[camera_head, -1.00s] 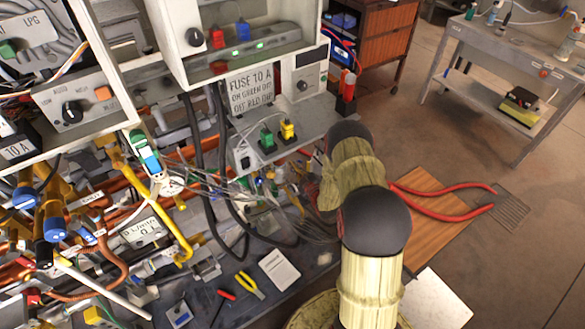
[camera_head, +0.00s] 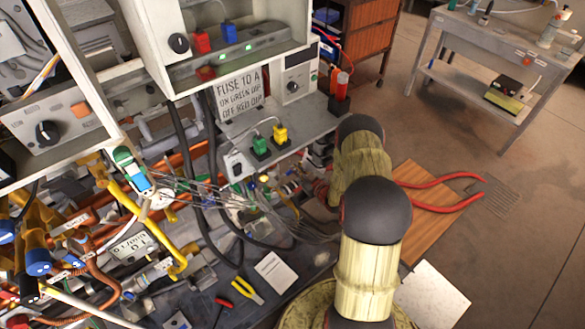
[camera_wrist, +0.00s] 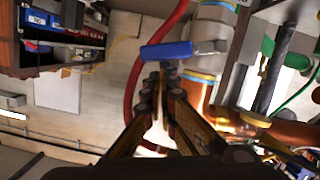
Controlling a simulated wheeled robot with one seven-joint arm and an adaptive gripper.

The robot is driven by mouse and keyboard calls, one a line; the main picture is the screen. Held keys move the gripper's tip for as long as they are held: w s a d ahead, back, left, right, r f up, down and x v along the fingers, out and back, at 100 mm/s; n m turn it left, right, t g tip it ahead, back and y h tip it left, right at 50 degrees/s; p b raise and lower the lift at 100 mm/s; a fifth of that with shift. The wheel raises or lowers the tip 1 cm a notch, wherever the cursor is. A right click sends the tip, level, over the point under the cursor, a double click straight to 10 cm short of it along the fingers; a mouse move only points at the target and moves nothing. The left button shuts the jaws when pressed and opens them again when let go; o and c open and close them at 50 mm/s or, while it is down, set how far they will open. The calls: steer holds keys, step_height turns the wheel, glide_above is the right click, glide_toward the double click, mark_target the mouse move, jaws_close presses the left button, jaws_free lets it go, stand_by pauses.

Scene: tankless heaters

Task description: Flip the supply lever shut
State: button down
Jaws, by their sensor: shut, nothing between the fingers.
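A blue lever handle (camera_wrist: 166,51) sits on a grey metal valve body (camera_wrist: 208,45) in the wrist view, lying nearly level across the picture. My gripper (camera_wrist: 160,72) is shut and empty, with its fingertips just below the blue handle in the picture. I cannot tell whether they touch it. In the head view my gripper is hidden beyond my arm. I cannot tell which part there is the same lever.
Copper pipe (camera_wrist: 195,92) and a red hose (camera_wrist: 131,70) run close by my fingers. The head view shows a crowded bench with yellow pipes (camera_head: 135,205), cables and a panel with plugs (camera_head: 259,146). Open floor (camera_head: 440,150) lies to the right.

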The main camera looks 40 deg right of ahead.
steer(key=shift+d+f+m+b, duration=0.35)
steer(key=shift+f, duration=0.2)
steer(key=shift+d+f+m+b, duration=0.3)
steer(key=shift+d+f+m, duration=0.05)
steer(key=shift+f, duration=0.15)
steer(key=shift+d, duration=0.1)
